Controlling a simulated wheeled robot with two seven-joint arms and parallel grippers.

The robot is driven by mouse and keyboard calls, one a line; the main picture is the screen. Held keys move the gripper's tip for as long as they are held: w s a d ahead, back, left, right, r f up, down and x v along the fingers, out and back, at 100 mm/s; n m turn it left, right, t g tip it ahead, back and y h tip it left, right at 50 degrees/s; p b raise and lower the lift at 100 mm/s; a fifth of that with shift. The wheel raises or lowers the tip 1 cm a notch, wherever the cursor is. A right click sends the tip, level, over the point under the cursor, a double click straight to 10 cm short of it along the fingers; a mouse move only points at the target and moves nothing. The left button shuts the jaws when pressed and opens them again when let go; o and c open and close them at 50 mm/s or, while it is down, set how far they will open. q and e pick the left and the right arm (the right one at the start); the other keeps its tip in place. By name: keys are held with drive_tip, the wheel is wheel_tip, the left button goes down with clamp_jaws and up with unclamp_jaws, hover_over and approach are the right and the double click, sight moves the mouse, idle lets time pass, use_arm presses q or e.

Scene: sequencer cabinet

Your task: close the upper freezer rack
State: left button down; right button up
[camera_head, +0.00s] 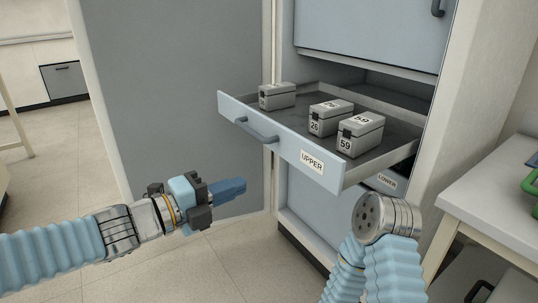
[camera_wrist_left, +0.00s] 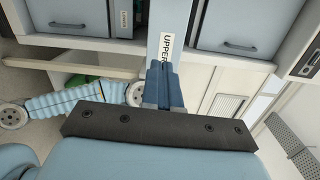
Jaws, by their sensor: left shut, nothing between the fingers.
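The upper freezer rack (camera_head: 287,146) is a grey drawer pulled well out of the cabinet, with an "UPPER" label and a bar handle (camera_head: 256,130) on its front. Several grey numbered boxes (camera_head: 358,134) stand in it. My left gripper (camera_head: 236,187) is shut and empty, below and in front of the rack's front panel, apart from it. In the left wrist view its closed blue fingers (camera_wrist_left: 163,88) point toward the rack's labelled front (camera_wrist_left: 167,40). My right arm ends in a round flange (camera_head: 378,216) below the rack's right end; no right fingers show.
The open grey cabinet door (camera_head: 175,100) stands left of the rack. A closed compartment (camera_head: 372,32) is above, and a "LOWER" label (camera_head: 387,181) shows below. A white table (camera_head: 500,200) with a green object is at right. Floor at left is clear.

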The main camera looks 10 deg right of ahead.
use_arm(q)
drive_tip(key=g+h, duration=0.1)
approach(308, 163)
drive_tip(key=x, duration=0.7)
drive_tip(key=shift+b, duration=0.35)
